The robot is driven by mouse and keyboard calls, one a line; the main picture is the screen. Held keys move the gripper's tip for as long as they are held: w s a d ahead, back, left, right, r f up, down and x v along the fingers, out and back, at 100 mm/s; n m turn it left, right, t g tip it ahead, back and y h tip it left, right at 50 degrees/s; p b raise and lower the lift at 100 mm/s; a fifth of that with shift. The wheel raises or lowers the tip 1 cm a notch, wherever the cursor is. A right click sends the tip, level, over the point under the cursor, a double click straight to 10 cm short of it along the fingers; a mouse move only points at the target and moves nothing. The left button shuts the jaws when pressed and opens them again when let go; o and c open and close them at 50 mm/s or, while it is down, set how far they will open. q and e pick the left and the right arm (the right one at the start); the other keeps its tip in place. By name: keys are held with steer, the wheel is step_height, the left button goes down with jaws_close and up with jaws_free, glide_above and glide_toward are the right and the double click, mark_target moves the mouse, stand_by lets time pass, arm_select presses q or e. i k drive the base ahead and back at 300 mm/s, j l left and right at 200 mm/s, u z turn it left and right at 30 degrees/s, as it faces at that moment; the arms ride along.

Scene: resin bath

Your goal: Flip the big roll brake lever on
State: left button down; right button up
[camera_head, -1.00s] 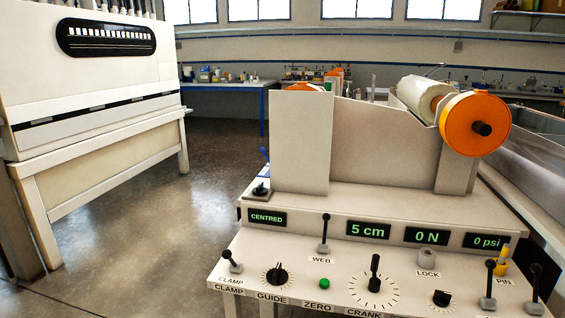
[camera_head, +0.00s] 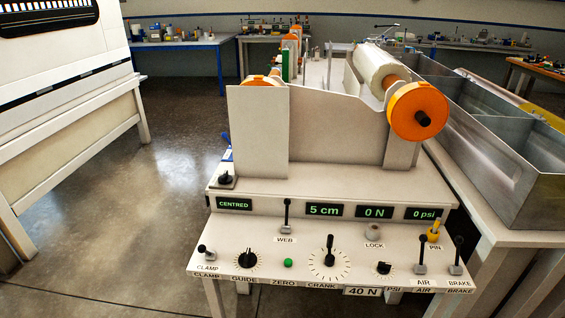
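The brake lever (camera_head: 457,252) is a black-knobbed lever on a small grey base at the right end of the console's sloping front panel, above the label BRAKE. It stands nearly upright, leaning slightly back; I cannot tell whether this is on or off. A similar air lever (camera_head: 421,252) stands just left of it. The big white roll (camera_head: 377,67) lies on top of the machine, with an orange disc (camera_head: 417,111) and black hub at its near end. Neither of my grippers is in view.
The console panel (camera_head: 205,238) also bears a clamp lever (camera_head: 207,252), web lever (camera_head: 287,214), crank (camera_head: 329,254) and yellow pin (camera_head: 433,232). Displays read CENTRED, 5 cm, 0 N and 0 psi. A metal trough (camera_head: 487,165) stands at right. Open floor (camera_head: 170,185) lies left.

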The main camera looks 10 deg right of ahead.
mark_target(459, 239)
steer(key=z, duration=1.55)
